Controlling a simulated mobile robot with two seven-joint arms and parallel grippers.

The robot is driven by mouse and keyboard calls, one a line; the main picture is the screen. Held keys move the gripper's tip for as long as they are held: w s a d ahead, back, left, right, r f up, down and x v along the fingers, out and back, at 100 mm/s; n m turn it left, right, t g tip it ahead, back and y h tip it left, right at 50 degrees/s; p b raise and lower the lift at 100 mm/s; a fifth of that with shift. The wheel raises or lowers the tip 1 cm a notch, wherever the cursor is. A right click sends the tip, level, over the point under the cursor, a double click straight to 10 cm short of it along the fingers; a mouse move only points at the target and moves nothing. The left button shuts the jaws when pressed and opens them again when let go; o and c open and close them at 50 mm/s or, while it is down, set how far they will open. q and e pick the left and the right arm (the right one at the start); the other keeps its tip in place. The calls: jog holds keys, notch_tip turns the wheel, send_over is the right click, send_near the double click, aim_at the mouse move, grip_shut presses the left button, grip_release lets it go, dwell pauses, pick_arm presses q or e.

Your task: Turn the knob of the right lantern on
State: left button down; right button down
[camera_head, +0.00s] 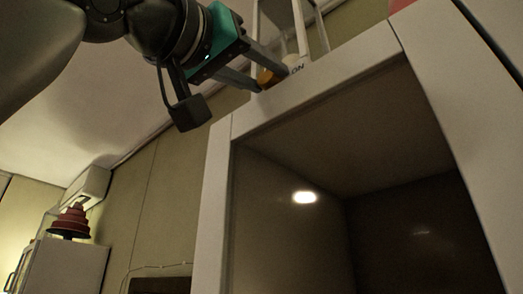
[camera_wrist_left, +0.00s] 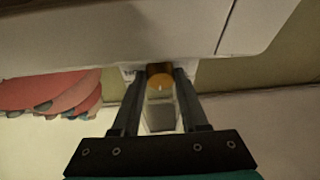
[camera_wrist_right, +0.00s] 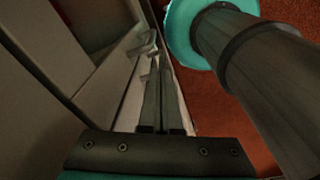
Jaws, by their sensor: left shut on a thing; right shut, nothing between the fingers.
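A white-framed lantern (camera_head: 297,30) stands on top of the pale cabinet, cut off by the top edge of the head view. Its small orange knob (camera_head: 266,77) is at its base, beside a label reading "ON". The knob (camera_wrist_left: 160,70) also shows in the left wrist view, with the pale lantern part (camera_wrist_left: 160,112) near it. My left gripper (camera_head: 270,76) is shut on the knob, one finger on each side. My right gripper (camera_wrist_right: 156,62) shows only in its wrist view, shut and empty. No second lantern is in view.
The pale cabinet (camera_head: 217,185) has a large open compartment below the lantern. A red tiered stack (camera_head: 70,222) stands on a white cabinet (camera_head: 68,265) at far left. Reddish floor (camera_wrist_right: 215,98) lies beside my right gripper.

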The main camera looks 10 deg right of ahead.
pick_arm(q)
jog(key=shift+w+a+m+g+h, duration=0.1)
jog(key=shift+m+g+h, duration=0.5)
jog(key=shift+m, duration=0.9)
jog(key=shift+w+m+g+h, duration=0.1)
jog(key=shift+m+g+h, duration=0.45)
jog(key=shift+m, duration=0.95)
jog(key=shift+c, duration=2.2)
grip_release()
jog(key=shift+s, duration=0.1)
jog(key=b+v, duration=0.6)
jog(key=v, duration=0.9)
jog(key=shift+a+r, duration=0.2)
jog(key=shift+a, duration=0.1)
